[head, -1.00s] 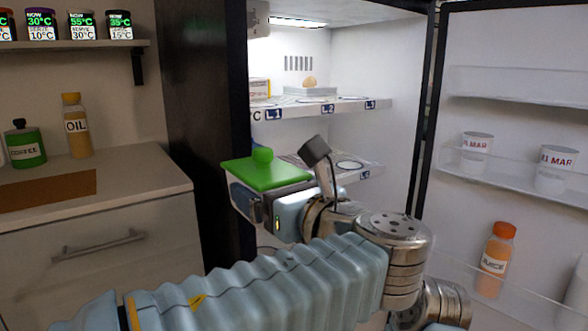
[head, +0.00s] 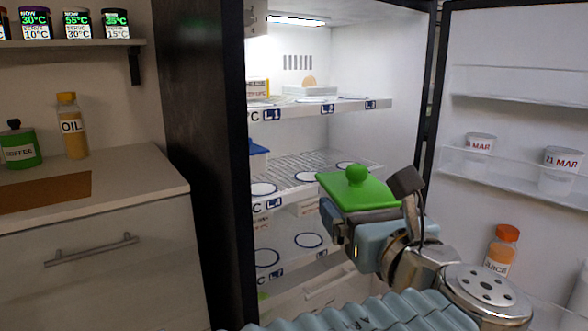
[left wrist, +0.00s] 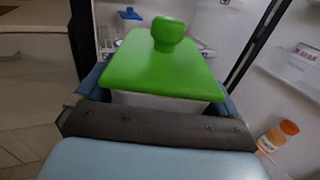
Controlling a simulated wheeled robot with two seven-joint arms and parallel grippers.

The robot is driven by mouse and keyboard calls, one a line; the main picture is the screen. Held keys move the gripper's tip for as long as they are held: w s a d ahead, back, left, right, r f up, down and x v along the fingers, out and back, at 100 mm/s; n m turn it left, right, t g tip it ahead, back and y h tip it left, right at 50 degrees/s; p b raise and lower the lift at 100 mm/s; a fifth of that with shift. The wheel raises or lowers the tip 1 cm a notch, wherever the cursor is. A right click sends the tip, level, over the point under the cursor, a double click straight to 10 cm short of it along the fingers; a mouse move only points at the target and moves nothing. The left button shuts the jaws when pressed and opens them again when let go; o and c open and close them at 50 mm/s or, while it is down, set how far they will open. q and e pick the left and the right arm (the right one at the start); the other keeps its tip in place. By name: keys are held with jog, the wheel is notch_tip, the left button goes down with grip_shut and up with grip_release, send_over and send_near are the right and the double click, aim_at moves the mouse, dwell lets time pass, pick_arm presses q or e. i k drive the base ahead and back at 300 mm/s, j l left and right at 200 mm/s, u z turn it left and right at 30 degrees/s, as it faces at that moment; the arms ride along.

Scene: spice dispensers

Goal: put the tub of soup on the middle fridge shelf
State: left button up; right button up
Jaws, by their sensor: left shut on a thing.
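The tub (head: 356,194) with a green knobbed lid is held in front of the open fridge, towards its right side. Its lid (left wrist: 165,65) fills the middle of the left wrist view, with a pale body just below it. My left gripper (head: 350,222) is shut on the tub, which looks roughly level. The middle fridge shelf (head: 300,176) is behind and left of the tub, with ringed spots on it. A blue-lidded tub (head: 258,150) stands at that shelf's left, partly hidden by the fridge frame. My right gripper is not in view.
The upper shelf (head: 330,108) holds a box and another item. A lower shelf (head: 290,258) has bare ringed spots. The open door (head: 520,110) at the right holds white cups and an orange-capped juice bottle (head: 502,250). The dark fridge edge (head: 232,180) stands at the left.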

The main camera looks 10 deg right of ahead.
aim_at(304, 174)
jog(key=i+l, duration=0.3)
jog(key=i, duration=0.15)
jog(key=i+l, duration=0.25)
jog(key=i, duration=0.15)
